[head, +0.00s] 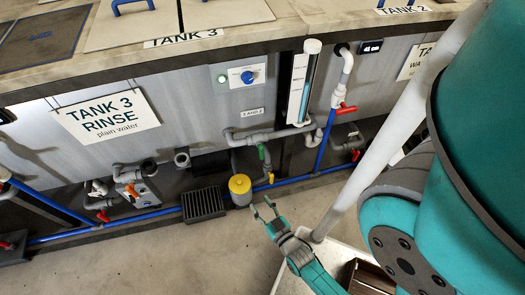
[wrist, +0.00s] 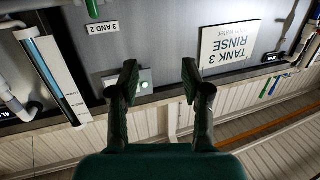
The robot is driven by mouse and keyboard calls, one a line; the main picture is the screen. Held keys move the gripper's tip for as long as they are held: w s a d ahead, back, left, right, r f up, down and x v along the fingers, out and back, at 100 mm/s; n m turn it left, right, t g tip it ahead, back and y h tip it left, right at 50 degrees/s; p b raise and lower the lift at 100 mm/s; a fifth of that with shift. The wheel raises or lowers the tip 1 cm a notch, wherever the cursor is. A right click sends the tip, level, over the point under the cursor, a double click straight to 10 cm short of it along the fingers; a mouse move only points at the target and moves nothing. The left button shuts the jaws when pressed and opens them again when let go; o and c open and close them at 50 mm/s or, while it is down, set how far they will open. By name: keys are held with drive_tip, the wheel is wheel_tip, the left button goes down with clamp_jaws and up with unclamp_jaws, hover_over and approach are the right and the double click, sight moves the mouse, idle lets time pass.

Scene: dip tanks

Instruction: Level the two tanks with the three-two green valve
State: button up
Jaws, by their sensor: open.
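The green valve handle (head: 262,153) hangs roughly upright by the grey pipe (head: 250,137), below the "3 AND 2" label (head: 252,112). It also shows in part at the top of the wrist view (wrist: 92,9), cut off by the edge. Tank 3 (head: 190,90) is at left and tank 2 (head: 385,95) at right. A sight tube with blue liquid (head: 304,82) stands between them and shows in the wrist view (wrist: 52,75). My gripper (head: 262,206) is open and empty, lower in the picture than the handle and apart from it; its fingers (wrist: 160,75) are spread.
A yellow-topped canister (head: 240,188), a black grate (head: 203,204) and a blue pipe (head: 150,215) lie along the tank foot. Red handles (head: 346,109) and a yellow handle (head: 271,177) are nearby. A blue-knob box (head: 238,76) is on the wall. Floor at left front is clear.

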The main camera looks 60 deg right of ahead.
drive_tip(key=w+d+f+m+g+h, duration=0.1)
drive_tip(key=w+d+f, duration=0.1)
drive_tip(key=d, duration=0.2)
drive_tip(key=w+d+f+m+h, duration=0.1)
drive_tip(key=w+d+f, duration=0.1)
drive_tip(key=d, duration=0.1)
drive_tip(key=m+g+h, duration=0.2)
drive_tip(key=h, duration=0.1)
approach(262, 153)
drive_tip(key=x, duration=1.1)
drive_tip(key=shift+d, duration=0.1)
clamp_jaws()
